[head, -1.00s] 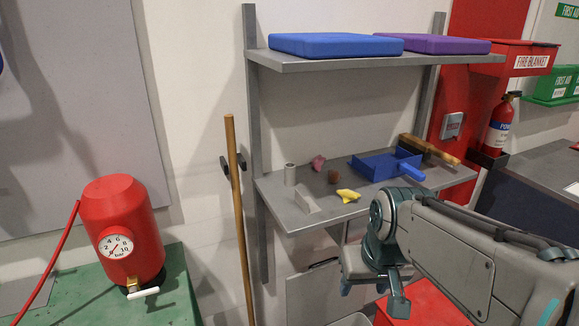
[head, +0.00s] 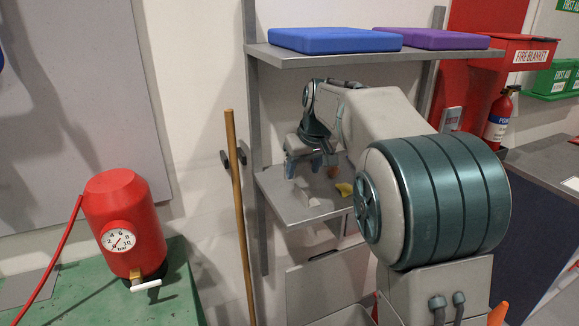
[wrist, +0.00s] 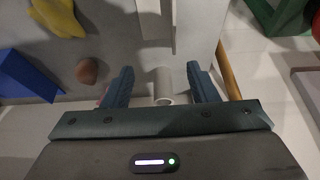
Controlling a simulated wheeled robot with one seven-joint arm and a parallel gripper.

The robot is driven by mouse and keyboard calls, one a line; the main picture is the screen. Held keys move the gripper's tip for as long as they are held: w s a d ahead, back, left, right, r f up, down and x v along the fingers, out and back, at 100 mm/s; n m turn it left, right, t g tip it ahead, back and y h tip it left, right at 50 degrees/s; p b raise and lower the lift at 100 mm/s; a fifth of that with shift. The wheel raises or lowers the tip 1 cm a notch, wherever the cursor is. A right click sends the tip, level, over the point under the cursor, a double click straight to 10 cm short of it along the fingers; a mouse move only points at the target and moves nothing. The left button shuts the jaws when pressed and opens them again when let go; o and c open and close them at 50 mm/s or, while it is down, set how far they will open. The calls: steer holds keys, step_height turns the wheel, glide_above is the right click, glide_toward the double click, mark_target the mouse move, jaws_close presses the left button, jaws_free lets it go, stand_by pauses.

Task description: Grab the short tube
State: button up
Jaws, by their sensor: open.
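The short tube (wrist: 164,88) is a pale grey hollow cylinder on the lower shelf. In the wrist view it shows between the two spread fingers of my gripper (wrist: 161,84), with a gap on each side. My gripper is open and empty. In the head view my gripper (head: 303,166) points down over the left part of the lower shelf (head: 282,205). There it hides the tube, or most of it.
A pale block (head: 306,195) stands on the shelf near the tube. A yellow piece (head: 345,189), a brown lump (wrist: 87,71) and a blue dustpan (wrist: 25,78) lie on one side. A wooden pole (head: 238,200) stands left of the shelf. An upper shelf (head: 300,58) is above my gripper.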

steer(key=w+a, duration=0.1)
steer(key=w, duration=0.1)
steer(key=w+a+p, duration=0.1)
steer(key=w, duration=0.1)
steer(key=w+a+p, duration=0.1)
steer(key=w, duration=0.2)
steer(key=x, duration=0.5)
steer(key=shift+d+p, duration=0.1)
steer(key=shift+p, duration=0.25)
steer(key=c, duration=1)
